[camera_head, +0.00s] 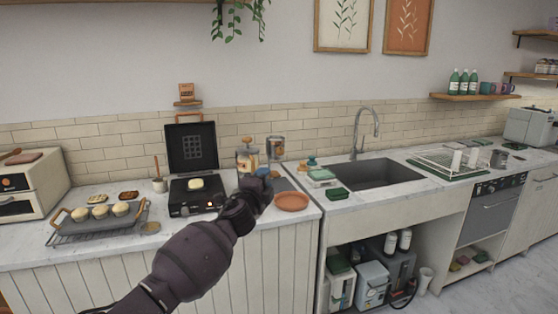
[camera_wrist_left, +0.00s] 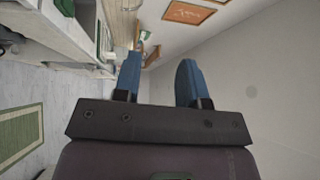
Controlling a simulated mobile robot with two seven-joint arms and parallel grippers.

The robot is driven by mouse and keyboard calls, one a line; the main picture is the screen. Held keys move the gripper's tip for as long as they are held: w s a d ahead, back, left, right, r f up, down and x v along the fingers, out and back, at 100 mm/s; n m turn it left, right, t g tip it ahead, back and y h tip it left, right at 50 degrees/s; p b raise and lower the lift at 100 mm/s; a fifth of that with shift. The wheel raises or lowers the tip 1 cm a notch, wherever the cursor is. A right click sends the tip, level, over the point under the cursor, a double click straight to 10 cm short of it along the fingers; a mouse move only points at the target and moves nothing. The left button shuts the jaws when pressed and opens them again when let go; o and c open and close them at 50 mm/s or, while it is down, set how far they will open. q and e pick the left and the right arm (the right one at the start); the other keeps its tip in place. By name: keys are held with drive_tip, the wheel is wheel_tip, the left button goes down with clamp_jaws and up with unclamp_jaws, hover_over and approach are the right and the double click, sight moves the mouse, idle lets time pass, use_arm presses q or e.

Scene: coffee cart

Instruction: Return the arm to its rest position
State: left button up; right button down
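My left arm comes in from the bottom left of the head view and reaches up over the front of the counter. Its gripper (camera_head: 264,177) is in front of the counter items, left of the sink. In the left wrist view the two blue fingers of the left gripper (camera_wrist_left: 158,78) stand apart with nothing between them. The wrist view is turned sideways and shows the floor, the cabinets and the wall. My right arm and gripper are not in view.
Around my left gripper are an open black press (camera_head: 190,195) with a pale piece on it, a glass jar (camera_head: 247,158) and a terracotta plate (camera_head: 292,201). A tray of buns (camera_head: 72,233) lies farther left. The sink (camera_head: 372,176) is to the right.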

use_arm(q)
drive_tip(key=s+a+f+n+g+y, duration=0.2)
drive_tip(key=s+a+f+n, duration=0.4)
drive_tip(key=s+f, duration=0.6)
drive_tip(key=s+a+f+n+g+y, duration=0.2)
drive_tip(key=s+a+f+n, duration=0.5)
drive_tip(key=s+f, duration=0.5)
drive_tip(key=s+a+f+n+g+y, duration=0.2)
drive_tip(key=s+a+f+n, duration=0.5)
drive_tip(key=s, duration=1.7)
drive_tip(key=a+f, duration=0.3)
drive_tip(key=f, duration=0.2)
drive_tip(key=shift+s+a+g+y, duration=0.2)
drive_tip(key=shift+s+g+y, duration=0.1)
drive_tip(key=shift+s+g, duration=0.1)
drive_tip(key=shift+o, duration=0.3)
drive_tip(key=shift+w+r, duration=0.1)
drive_tip(key=shift+w, duration=0.05)
